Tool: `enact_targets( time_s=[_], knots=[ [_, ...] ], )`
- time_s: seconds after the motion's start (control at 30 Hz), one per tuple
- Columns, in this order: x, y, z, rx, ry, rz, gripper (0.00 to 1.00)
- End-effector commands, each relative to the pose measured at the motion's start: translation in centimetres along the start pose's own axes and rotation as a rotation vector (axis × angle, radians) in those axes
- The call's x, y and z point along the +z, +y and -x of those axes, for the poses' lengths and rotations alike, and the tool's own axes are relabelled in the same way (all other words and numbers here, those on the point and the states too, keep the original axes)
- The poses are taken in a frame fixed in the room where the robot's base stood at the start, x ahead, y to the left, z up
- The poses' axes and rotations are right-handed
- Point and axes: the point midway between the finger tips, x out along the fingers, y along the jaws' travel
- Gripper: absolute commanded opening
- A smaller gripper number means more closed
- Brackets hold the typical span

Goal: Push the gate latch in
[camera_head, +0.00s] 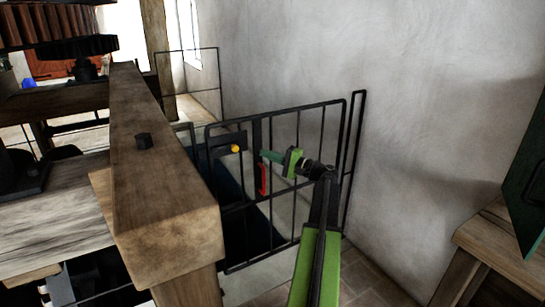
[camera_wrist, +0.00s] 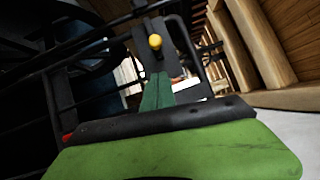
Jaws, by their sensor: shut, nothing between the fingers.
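The gate latch shows as a yellow knob (camera_head: 235,149) on a dark plate on the black metal gate (camera_head: 300,107). In the wrist view the yellow knob (camera_wrist: 155,42) sits just beyond the fingertips, on its dark plate (camera_wrist: 146,62). My gripper (camera_head: 264,155) is shut and empty, its green fingers pointing left toward the knob. A gap shows between the fingertips and the knob in the head view. The shut fingers (camera_wrist: 156,76) also show in the wrist view, below the knob in the picture. I cannot tell exactly how far the knob stands out.
A red bar (camera_head: 263,180) hangs on the gate below my gripper. A thick wooden beam (camera_head: 150,160) stands left of the gate. A plain wall (camera_head: 430,110) is on the right, with a wooden table (camera_head: 490,245) and dark green panel (camera_head: 528,185) at the right edge.

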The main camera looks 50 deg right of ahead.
Motion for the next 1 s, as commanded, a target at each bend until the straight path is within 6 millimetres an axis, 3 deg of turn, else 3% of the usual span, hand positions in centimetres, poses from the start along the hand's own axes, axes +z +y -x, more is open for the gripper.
enact_targets(
  time_s=[0.2,0.33,0.87,1.0],
  knots=[
    [0.0,-0.1,-4.8,0.0,-0.003,-0.001,0.0],
    [2.0,-0.1,-6.1,0.0,-0.002,-0.001,0.0],
    [2.9,0.0,-7.2,0.0,-0.001,-0.001,0.0],
    [4.0,0.2,-7.8,0.0,-0.004,-0.001,0.0]
  ],
)
